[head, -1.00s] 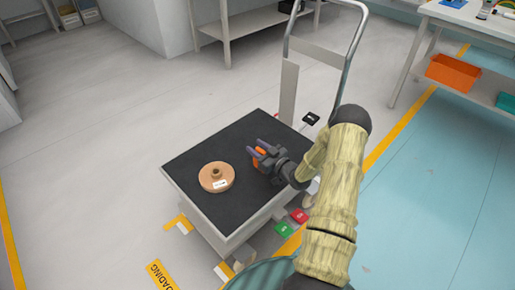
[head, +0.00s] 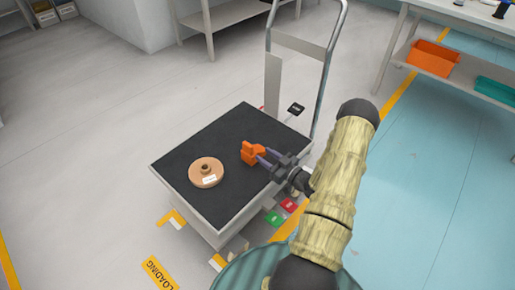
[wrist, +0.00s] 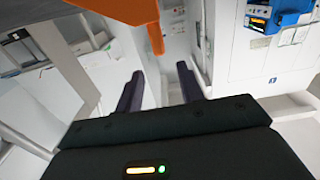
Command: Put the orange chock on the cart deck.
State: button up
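The orange chock (head: 252,152) appears to rest on the dark top of the cart deck (head: 232,125), right of the tan spool. My gripper (head: 265,157) is over the deck just right of the chock, its fingers pointing at it. In the wrist view the two dark fingers (wrist: 158,88) are apart with nothing between them. The chock also shows in the wrist view (wrist: 135,14), at the top edge, beyond the fingers and partly cut off.
A tan spool (head: 206,173) with a white label sits on the deck's left part. The cart's metal handle (head: 318,60) rises at the back. Red (head: 289,205) and green (head: 273,218) tags show beside the cart. An orange bin (head: 433,58) is on the right-hand bench's shelf.

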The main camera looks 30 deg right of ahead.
jog(key=shift+s+d, duration=0.15)
jog(key=shift+s, duration=0.2)
dwell(0.3)
jog(key=w+a+r+g+h, duration=0.3)
jog(key=a+r+g+h, duration=0.2)
jog(key=a+r+g, duration=0.3)
jog(key=s+a+r+m+g, duration=0.1)
jog(key=s+a+r+g, duration=0.1)
jog(key=s, duration=0.4)
jog(key=s+a+r+m+g, duration=0.1)
jog(key=s+a+r+g, duration=0.1)
jog(key=s+a+r, duration=0.3)
jog(key=s+a+r+m+g+h, duration=0.1)
jog(key=s+a+r+m+g, duration=0.1)
jog(key=s+a+r, duration=0.2)
jog(key=s, duration=0.3)
jog(key=shift+s+a, duration=0.3)
